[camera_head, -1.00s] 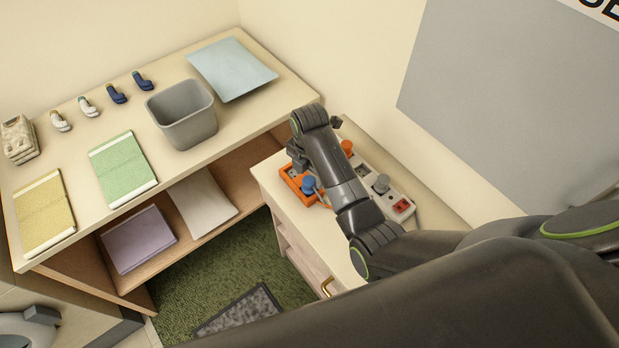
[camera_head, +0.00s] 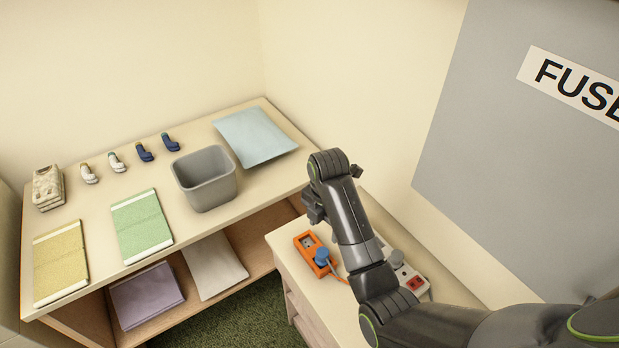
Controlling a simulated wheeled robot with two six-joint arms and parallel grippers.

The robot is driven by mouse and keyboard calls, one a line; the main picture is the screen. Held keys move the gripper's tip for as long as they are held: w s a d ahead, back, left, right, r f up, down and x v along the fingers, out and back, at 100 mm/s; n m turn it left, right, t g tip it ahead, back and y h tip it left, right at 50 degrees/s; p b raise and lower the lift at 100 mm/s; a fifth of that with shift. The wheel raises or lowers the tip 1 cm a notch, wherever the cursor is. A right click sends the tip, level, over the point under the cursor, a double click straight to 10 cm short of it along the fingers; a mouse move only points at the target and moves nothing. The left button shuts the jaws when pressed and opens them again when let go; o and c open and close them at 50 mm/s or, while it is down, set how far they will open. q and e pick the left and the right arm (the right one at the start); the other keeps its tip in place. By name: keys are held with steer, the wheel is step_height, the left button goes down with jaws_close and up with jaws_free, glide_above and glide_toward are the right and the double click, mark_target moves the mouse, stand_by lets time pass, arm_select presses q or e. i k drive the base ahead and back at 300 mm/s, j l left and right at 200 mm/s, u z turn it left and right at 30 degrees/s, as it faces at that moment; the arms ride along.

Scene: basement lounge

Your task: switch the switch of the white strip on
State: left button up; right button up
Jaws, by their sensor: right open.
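The white strip (camera_head: 404,270) lies on the pale cabinet top, partly hidden behind my right arm. Its red switch (camera_head: 416,283) shows at the near right end, with a grey plug (camera_head: 396,259) beside it. I cannot tell the switch's position. An orange strip (camera_head: 308,243) with a blue plug (camera_head: 322,257) lies to the left of the white one. My right gripper (camera_head: 314,208) is open and empty, above and beyond the orange strip, apart from the white strip's switch. My left gripper is out of view.
A wall and the grey fuse panel (camera_head: 520,150) bound the right side. The cabinet's near left top is clear.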

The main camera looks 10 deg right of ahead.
mark_target(415, 282)
steer(key=k+j, duration=0.65)
steer(key=k, duration=0.25)
